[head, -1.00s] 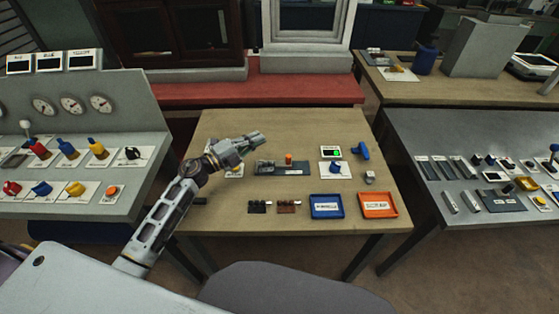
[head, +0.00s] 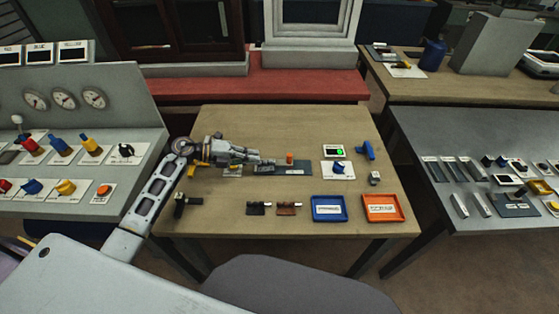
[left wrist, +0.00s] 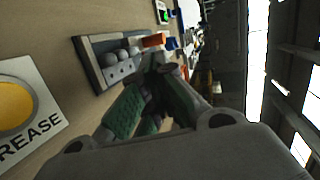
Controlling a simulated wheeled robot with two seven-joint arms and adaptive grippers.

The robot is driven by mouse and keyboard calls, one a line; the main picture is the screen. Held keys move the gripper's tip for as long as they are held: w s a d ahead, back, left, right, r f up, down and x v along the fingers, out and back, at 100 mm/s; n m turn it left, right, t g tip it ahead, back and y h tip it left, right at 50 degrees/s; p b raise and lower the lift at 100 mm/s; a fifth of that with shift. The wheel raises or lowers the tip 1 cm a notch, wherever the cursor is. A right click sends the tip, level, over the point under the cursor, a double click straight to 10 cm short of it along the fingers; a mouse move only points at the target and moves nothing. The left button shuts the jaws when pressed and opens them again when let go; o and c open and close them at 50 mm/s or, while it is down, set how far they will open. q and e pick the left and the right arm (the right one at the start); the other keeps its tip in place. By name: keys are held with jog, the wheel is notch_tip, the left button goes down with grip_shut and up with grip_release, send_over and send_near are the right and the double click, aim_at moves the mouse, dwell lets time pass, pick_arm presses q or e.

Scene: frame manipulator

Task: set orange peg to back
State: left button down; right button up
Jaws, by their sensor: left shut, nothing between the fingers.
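The orange peg (head: 290,158) stands up from a dark grey base plate (head: 300,170) on the wooden table. It also shows in the left wrist view (left wrist: 154,40), just beyond my fingertips. My left gripper (head: 268,160) is shut and empty, low over the left part of the plate, to the left of the peg. In the left wrist view my fingers (left wrist: 160,65) are closed together beside the plate (left wrist: 88,58), which carries several rounded grey pieces. I cannot tell whether the fingers touch the plate or the peg. My right gripper is not in view.
A screen with a green light (head: 333,151) and a blue knob (head: 338,168) sit right of the plate. A blue tray (head: 328,218) and an orange tray (head: 382,219) lie in front. A yellow button marked GREASE (left wrist: 15,105) is near my left gripper.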

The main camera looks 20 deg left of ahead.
pick_arm(q)
jog(key=shift+s+f, duration=0.1)
jog(key=shift+f, duration=0.15)
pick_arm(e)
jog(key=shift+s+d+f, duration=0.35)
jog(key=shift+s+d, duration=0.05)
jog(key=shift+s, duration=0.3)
pick_arm(q)
jog(key=shift+x, duration=5)
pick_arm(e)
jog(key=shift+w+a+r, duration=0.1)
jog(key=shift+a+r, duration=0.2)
